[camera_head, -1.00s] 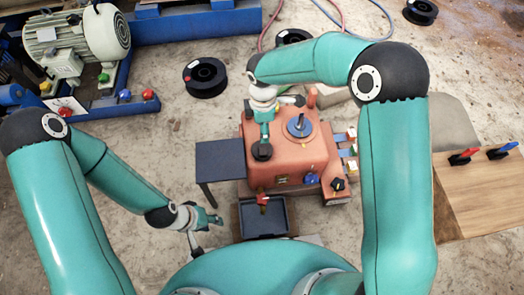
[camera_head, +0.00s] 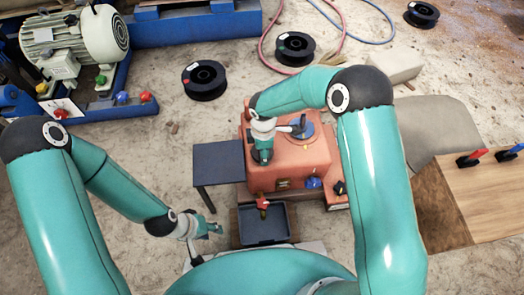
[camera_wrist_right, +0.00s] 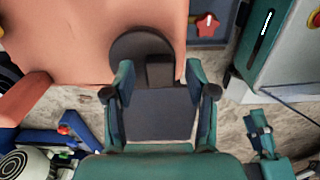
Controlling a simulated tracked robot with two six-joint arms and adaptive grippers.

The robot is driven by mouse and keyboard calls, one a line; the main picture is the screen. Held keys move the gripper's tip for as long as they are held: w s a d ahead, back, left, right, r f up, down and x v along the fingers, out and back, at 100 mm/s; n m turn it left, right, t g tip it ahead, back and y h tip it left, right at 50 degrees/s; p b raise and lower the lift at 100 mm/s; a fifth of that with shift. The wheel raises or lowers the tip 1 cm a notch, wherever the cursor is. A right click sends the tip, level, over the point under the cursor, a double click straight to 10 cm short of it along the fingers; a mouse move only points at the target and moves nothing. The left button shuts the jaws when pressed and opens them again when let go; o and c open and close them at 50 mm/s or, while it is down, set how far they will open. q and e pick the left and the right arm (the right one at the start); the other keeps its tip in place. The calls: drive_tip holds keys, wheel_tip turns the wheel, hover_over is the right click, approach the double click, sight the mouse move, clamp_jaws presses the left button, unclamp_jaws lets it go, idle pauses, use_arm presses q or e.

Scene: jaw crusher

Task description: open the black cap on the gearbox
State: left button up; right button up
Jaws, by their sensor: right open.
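The orange gearbox (camera_head: 290,178) stands near the middle of the head view. Its black round cap (camera_wrist_right: 138,48), with a square block at its edge, shows in the right wrist view; in the head view my gripper largely covers it. My right gripper (camera_head: 263,150) is over the cap at the gearbox's left side. In the right wrist view its fingers (camera_wrist_right: 160,78) are apart, with the block between the tips; I cannot tell whether they touch it. My left gripper (camera_head: 207,229) hangs low at the left of the tray, away from the gearbox; its jaw state is unclear.
A dark side table (camera_head: 218,162) stands left of the gearbox. A tray (camera_head: 240,226) sits in front under a red star knob (camera_head: 262,202). A blue disc with a handle (camera_head: 303,131) is on top. Black spools (camera_head: 204,79) lie behind; a wooden table (camera_head: 490,195) is at right.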

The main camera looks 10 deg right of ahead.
clamp_jaws()
